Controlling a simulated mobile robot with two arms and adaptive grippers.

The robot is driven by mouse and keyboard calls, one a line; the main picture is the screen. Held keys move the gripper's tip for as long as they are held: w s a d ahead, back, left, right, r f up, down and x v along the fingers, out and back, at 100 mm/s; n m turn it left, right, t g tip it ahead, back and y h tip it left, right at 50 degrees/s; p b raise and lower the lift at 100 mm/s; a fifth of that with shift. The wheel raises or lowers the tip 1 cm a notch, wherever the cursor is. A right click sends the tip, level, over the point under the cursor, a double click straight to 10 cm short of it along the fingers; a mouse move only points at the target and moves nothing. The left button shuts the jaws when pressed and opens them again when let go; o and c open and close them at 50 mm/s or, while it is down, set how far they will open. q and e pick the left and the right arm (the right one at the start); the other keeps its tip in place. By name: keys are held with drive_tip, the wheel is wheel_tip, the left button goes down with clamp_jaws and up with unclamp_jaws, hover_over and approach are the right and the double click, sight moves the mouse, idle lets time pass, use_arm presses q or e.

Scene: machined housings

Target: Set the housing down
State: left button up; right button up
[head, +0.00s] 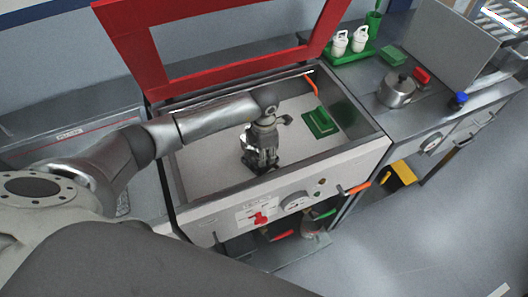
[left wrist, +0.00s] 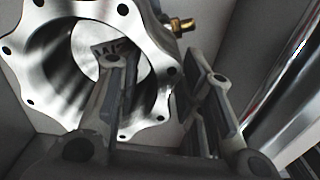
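The housing (left wrist: 160,70), a shiny metal cylinder with a scalloped, bolt-holed flange and an open bore, fills the upper left of the left wrist view. A brass fitting (left wrist: 183,25) sticks out beside it. My left gripper (head: 262,165) reaches down into the open tank (head: 205,165) in the head view, where the housing is hard to make out. In the left wrist view its fingers (left wrist: 165,85) stand apart across the flange edge, one over the bore and one outside. Whether the pads press on the wall cannot be told. My right gripper is not in view.
The tank's red-framed lid (head: 145,50) stands open behind. A green block (head: 320,122) lies on the tank's right side. The bench at right holds a metal pot (head: 396,90), a green tray (head: 352,55) with white containers, and a blue-capped item (head: 459,99). The tank floor's left part looks clear.

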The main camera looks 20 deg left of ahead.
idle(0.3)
use_arm(q)
wheel_tip(320, 180, up, 11)
drive_tip(key=b, duration=0.3)
drive_tip(key=shift+b, duration=0.3)
drive_tip(key=shift+r, duration=0.6)
